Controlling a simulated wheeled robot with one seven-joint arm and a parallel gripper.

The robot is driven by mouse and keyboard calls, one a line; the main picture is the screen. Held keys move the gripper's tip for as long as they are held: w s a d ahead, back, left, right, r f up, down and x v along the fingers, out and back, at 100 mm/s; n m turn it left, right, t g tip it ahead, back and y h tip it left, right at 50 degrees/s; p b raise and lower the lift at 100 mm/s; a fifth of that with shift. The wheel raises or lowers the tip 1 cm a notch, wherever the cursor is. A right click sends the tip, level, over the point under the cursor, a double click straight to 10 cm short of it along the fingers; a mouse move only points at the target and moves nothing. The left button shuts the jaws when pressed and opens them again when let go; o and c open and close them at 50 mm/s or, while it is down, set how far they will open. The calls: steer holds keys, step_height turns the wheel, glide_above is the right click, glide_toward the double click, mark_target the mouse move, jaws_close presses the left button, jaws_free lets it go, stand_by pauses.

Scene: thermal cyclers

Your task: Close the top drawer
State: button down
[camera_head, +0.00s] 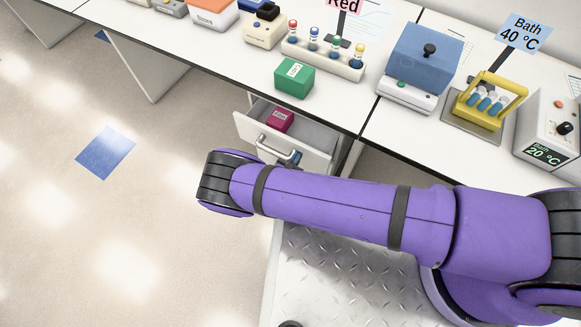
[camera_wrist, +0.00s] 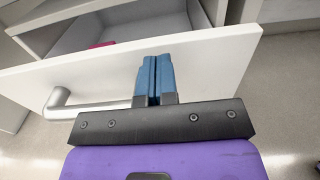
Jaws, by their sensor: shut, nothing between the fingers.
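The top drawer (camera_head: 288,149) is open under the bench, with a magenta box (camera_head: 280,119) lying inside it. In the wrist view, the drawer's white front panel (camera_wrist: 205,72) spans the picture, and a grey bar handle (camera_wrist: 85,108) shows on its left part. In the head view, the fingers show only partly beside the handle (camera_head: 279,146), behind my purple arm.
Open floor (camera_head: 130,215) lies to the left of the drawer.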

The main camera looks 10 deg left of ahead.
steer(key=shift+x, duration=1)
steer(key=x, duration=0.9)
steer(key=shift+w, duration=0.25)
steer(key=shift+w+d+r, duration=0.1)
steer(key=shift+d+r, duration=0.05)
steer(key=shift+r, duration=0.05)
steer(key=v, duration=1.4)
steer(key=shift+s+a+f, duration=0.2)
steer(key=shift+s+a, duration=0.05)
steer(key=shift+s, duration=0.1)
